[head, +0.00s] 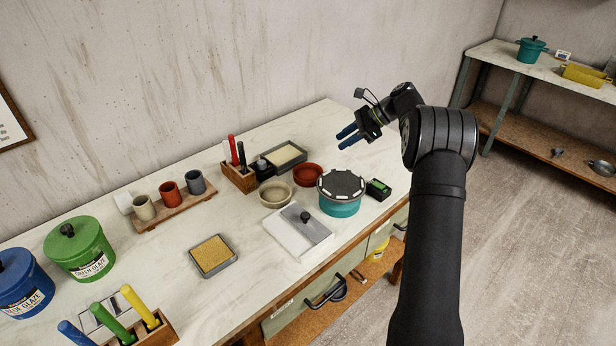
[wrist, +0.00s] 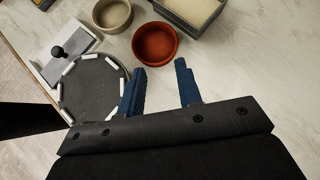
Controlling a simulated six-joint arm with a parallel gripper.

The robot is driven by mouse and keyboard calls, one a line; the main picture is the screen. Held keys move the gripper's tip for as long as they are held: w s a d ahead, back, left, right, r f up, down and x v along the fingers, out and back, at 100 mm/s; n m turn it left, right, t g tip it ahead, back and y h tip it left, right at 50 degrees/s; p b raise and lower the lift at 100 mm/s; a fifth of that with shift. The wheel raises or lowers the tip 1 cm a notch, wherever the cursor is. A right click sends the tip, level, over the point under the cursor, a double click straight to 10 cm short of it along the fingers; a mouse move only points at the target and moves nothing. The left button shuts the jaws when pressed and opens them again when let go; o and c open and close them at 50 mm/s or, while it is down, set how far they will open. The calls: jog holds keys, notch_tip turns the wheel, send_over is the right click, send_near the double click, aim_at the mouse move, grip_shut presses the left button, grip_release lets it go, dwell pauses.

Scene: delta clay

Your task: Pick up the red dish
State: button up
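The red dish (head: 308,175) is a small round bowl on the table, between the beige bowl and the turquoise pot with a grey lid. It looks empty in the wrist view (wrist: 155,44). My gripper (head: 343,137) is above the table, to the right of and higher than the dish in the head view. In the wrist view my gripper's two blue fingers (wrist: 160,80) are apart with nothing between them, and the dish lies beyond the fingertips, nearer the left finger. The fingers do not touch it.
The beige bowl (head: 275,194), turquoise pot (head: 340,206) and grey tray (head: 300,153) crowd the dish. A small dark box with a green top (head: 378,189) is right of the pot. A white board with a black knob (head: 298,230) lies in front. The table's back right is clear.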

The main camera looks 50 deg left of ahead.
aim_at(308, 175)
jog(key=w+d+f+y, duration=0.1)
jog(key=w, duration=0.1)
jog(key=w+f+m+g+y, duration=0.1)
jog(key=w+f, duration=0.1)
jog(key=w+d+f+g, duration=0.1)
jog(key=w+f, duration=0.1)
jog(key=shift+d+m+y, duration=0.3)
jog(key=shift+m+y, duration=0.1)
jog(key=x, duration=1.7)
jog(key=shift+s+a+r, duration=0.1)
jog(key=shift+a+r, duration=0.05)
jog(key=shift+r, duration=0.05)
grip_shut()
